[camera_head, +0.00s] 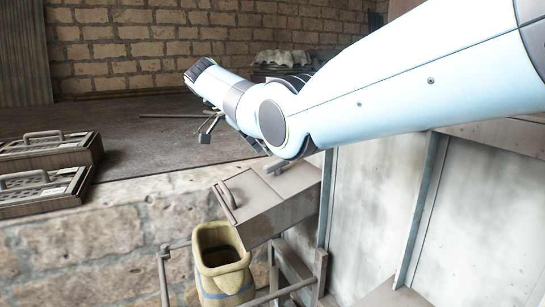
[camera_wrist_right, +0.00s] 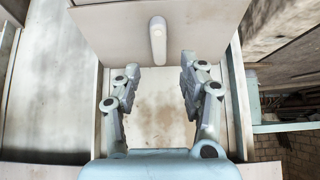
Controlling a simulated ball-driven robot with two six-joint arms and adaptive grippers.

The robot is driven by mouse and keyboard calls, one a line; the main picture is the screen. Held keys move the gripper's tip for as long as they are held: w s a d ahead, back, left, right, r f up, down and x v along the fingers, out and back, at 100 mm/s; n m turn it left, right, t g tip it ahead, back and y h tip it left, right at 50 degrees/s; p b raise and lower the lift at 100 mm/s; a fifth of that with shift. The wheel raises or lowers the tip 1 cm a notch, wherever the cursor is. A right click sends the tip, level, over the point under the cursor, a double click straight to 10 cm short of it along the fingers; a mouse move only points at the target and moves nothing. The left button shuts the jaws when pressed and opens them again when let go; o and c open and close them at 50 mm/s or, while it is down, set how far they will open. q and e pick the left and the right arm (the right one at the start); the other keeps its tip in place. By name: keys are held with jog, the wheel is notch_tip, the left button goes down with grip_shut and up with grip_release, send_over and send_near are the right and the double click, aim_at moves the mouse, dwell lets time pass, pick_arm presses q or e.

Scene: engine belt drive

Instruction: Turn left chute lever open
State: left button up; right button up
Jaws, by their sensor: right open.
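A grey lever (camera_wrist_right: 157,40) hangs upright on a pale panel (camera_wrist_right: 205,22) in the right wrist view. My right gripper (camera_wrist_right: 160,68) is open and empty, its two fingers spread just below the lever, one to each side of its line. The fingers appear apart from the lever. In the head view my right arm reaches in from the right and hides most of the gripper and the lever. A brown metal box with a handle (camera_head: 268,203), perhaps a chute, sits below the arm. My left gripper is not in view.
A yellow sack (camera_head: 222,262) stands open below the brown box, among metal rails. Two flat cases with handles (camera_head: 45,150) lie on the ledge at the left. Pale side walls (camera_wrist_right: 95,85) flank the gripper closely in the wrist view.

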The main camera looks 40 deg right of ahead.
jog(key=v, duration=0.6)
jog(key=shift+a+r, duration=0.15)
jog(key=shift+r, duration=0.05)
